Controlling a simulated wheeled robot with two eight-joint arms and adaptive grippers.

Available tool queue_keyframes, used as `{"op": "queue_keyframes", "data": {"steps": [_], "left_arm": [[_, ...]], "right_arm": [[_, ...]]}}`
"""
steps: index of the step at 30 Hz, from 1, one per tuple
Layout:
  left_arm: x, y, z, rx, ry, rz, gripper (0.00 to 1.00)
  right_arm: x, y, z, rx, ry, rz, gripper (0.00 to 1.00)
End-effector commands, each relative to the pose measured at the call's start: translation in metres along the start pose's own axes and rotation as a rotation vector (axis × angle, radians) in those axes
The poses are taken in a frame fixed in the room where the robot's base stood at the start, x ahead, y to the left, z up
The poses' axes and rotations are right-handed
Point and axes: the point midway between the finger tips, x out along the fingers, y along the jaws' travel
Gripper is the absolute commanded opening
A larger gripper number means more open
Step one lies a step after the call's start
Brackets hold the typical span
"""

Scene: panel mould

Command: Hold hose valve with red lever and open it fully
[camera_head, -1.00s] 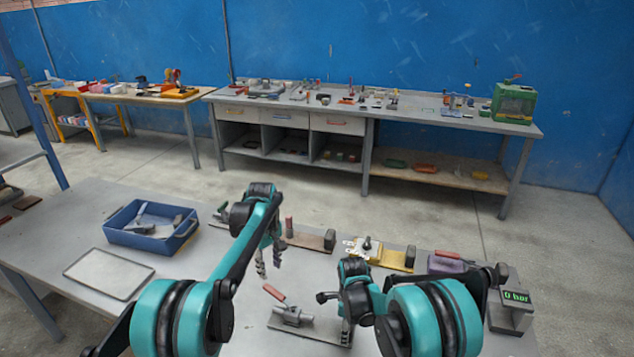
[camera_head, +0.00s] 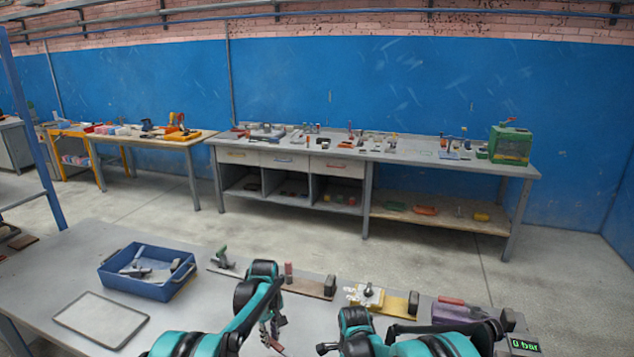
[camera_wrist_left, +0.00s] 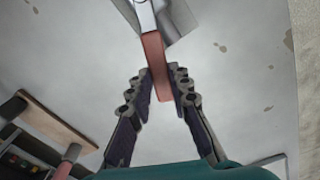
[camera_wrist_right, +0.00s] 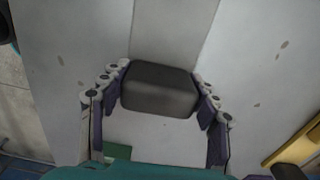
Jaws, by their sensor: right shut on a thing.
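The red lever (camera_wrist_left: 157,65) of the hose valve lies between the fingers of my left gripper (camera_wrist_left: 163,72) in the left wrist view. The fingers are close on both sides, with a small gap on the right, so the gripper looks open. The grey valve body (camera_wrist_left: 178,20) is partly visible at the top edge. In the head view my left gripper (camera_head: 271,333) points down at the bottom edge. My right gripper (camera_wrist_right: 161,76) is shut on a dark block (camera_wrist_right: 160,92) at the end of a pale grey plate (camera_wrist_right: 172,28). In the head view the valve body is out of frame.
A blue bin (camera_head: 150,290) with grey parts and a flat tray (camera_head: 100,320) stand on the left. Boards with a red post (camera_head: 289,273) and a yellow base (camera_head: 398,305) lie behind my arms. A purple device (camera_head: 460,312) and a "0 bar" display (camera_head: 524,345) are at right.

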Motion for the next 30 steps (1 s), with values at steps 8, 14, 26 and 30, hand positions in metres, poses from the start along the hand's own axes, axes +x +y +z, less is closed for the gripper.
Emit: {"op": "queue_keyframes", "data": {"steps": [8, 14, 26, 30], "left_arm": [[0.000, -0.003, 0.000, -0.028, 0.000, 0.000, 0.00], [-0.001, -0.022, 0.003, -0.247, -0.001, -0.001, 0.00], [0.000, -0.034, 0.007, -0.410, -0.001, -0.001, 0.00], [0.000, -0.034, 0.007, -0.409, -0.001, -0.001, 0.29]], "right_arm": [[0.000, 0.000, 0.000, 0.000, -0.001, 0.000, 0.15], [0.000, 0.000, 0.000, 0.000, -0.001, 0.000, 0.15], [0.000, 0.000, 0.000, 0.001, 0.000, 0.000, 0.15], [0.000, 0.000, 0.000, 0.000, 0.000, 0.000, 0.15]]}}
